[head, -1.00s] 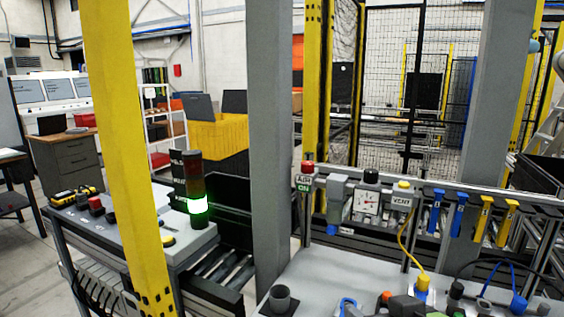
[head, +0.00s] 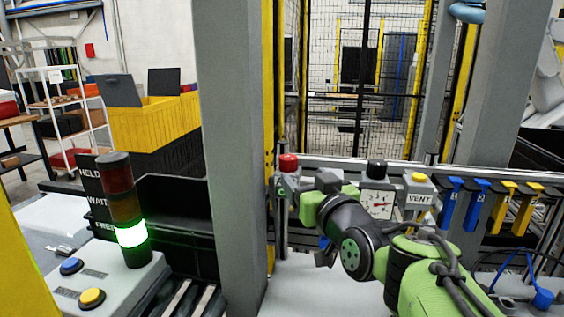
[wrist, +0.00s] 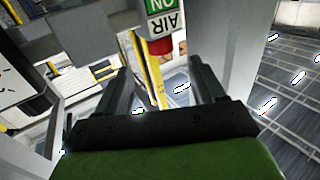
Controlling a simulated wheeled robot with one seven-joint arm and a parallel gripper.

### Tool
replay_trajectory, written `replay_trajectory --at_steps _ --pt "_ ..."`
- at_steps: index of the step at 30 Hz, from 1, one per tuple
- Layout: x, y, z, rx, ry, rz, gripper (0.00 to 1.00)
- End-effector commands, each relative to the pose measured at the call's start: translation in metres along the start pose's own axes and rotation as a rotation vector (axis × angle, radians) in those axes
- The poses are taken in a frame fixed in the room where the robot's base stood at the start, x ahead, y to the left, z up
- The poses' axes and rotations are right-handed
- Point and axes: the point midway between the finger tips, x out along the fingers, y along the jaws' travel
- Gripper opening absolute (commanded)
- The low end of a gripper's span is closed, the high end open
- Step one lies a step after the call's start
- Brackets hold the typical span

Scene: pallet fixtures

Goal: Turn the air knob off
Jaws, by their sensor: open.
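The air knob (head: 288,162) is red and sits on top of a grey post in the head view. In the wrist view the red air knob (wrist: 161,46) shows upside down, beside its white AIR label (wrist: 166,24) with a green ON field. My gripper (wrist: 158,75) is open and empty, with its two black fingers apart. In the wrist view the knob appears between and beyond the fingertips, and I see no contact. In the head view my green and black arm reaches in from the lower right, and my fingertips cannot be made out there.
A pressure gauge (head: 377,204) with a black knob and a VENT box (head: 419,195) with a yellow button stand right of the air knob. A thick grey column (head: 232,150) stands close on its left. A signal tower (head: 122,210) is lit green.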

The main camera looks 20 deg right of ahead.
Motion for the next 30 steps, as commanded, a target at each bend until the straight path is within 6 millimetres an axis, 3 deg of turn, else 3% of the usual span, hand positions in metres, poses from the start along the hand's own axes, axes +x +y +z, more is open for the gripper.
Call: replay_trajectory --at_steps 3,9,14,21,30 --pt "0.032 -0.001 -0.001 0.0 -0.002 -0.003 0.69" --pt "0.074 -0.001 -0.001 0.001 -0.001 -0.002 0.69" --pt "0.089 -0.001 -0.001 0.001 0.0 -0.001 0.69" --pt "0.09 -0.001 0.0 0.001 0.001 -0.001 0.69" --pt "0.09 -0.001 0.0 0.001 0.001 0.0 0.24"
